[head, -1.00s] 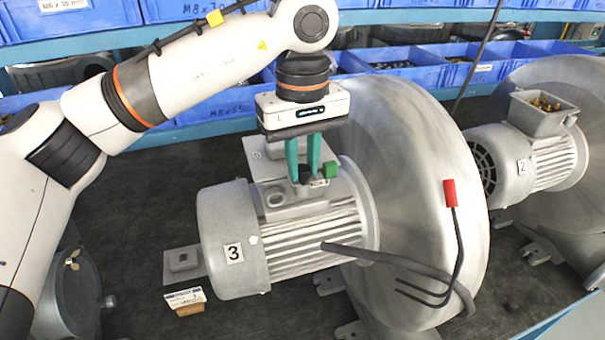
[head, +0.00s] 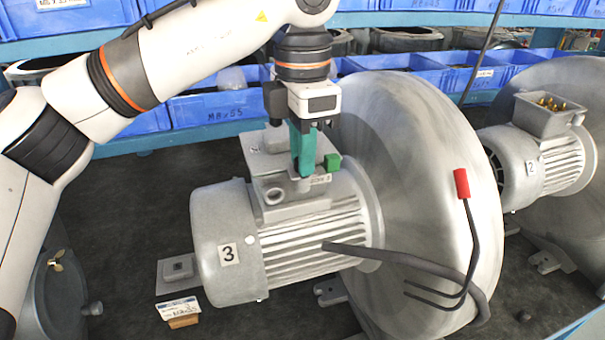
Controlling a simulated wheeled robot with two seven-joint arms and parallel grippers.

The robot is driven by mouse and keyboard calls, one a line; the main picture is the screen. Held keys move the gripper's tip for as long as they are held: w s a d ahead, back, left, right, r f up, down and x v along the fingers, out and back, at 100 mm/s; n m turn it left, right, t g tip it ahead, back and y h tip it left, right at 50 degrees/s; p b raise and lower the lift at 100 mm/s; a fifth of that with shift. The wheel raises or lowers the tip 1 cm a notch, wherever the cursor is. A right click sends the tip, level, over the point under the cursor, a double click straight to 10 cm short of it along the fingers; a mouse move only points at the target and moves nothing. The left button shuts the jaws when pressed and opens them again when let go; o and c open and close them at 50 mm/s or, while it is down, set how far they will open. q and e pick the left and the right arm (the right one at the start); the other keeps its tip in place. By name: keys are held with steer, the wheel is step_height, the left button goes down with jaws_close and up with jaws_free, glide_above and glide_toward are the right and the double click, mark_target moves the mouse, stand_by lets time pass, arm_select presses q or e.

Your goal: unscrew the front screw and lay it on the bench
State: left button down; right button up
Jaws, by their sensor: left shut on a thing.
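The blower motor marked 3 (head: 297,245) lies in the middle, with a terminal box (head: 294,205) on top. My left gripper (head: 304,174) comes down from above onto the front of this box. Its teal fingers are shut on the front screw, which they mostly hide. I cannot tell how far the screw is out of its hole. A grey lid (head: 270,160) lies behind the fingers. A small green block (head: 332,162) sits just right of them. My right gripper is out of view.
The dark bench top (head: 130,215) is free to the left of the motor. A label card on a wooden block (head: 180,311) stands front left. A red-tipped cable (head: 461,184) hangs before the large casing. Blue bins line the back.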

arm_select(q)
steer(key=n+b, duration=0.1)
steer(key=n, duration=0.3)
steer(key=shift+f, duration=0.1)
steer(key=shift+n+b, duration=0.3)
steer(key=shift+n, duration=0.9)
steer(key=c, duration=1.6)
jaws_free()
steer(key=shift+o, duration=0.2)
